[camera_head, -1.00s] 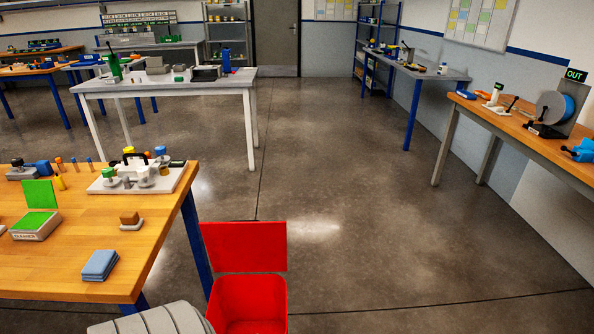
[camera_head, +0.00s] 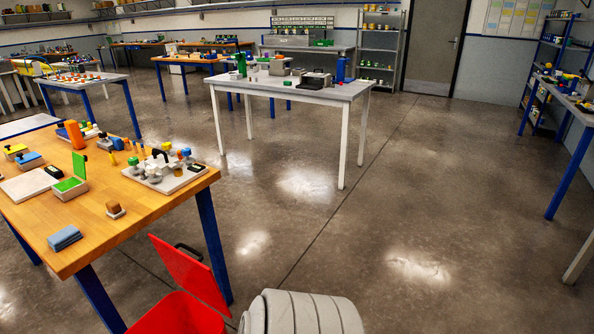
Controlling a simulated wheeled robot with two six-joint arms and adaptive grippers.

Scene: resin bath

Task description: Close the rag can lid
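The red rag can (camera_head: 180,316) stands on the floor at the bottom of the head view, beside the near wooden table. Its red lid (camera_head: 189,272) is open and tilted up at the back, with a dark handle (camera_head: 188,250) behind its top edge. The can's lower part is cut off by the picture's edge. A grey ribbed part of my own arm shows just right of the can. Neither of my grippers is in view.
A white table (camera_head: 300,92) stands farther back. The floor (camera_head: 420,200) to the right is clear.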

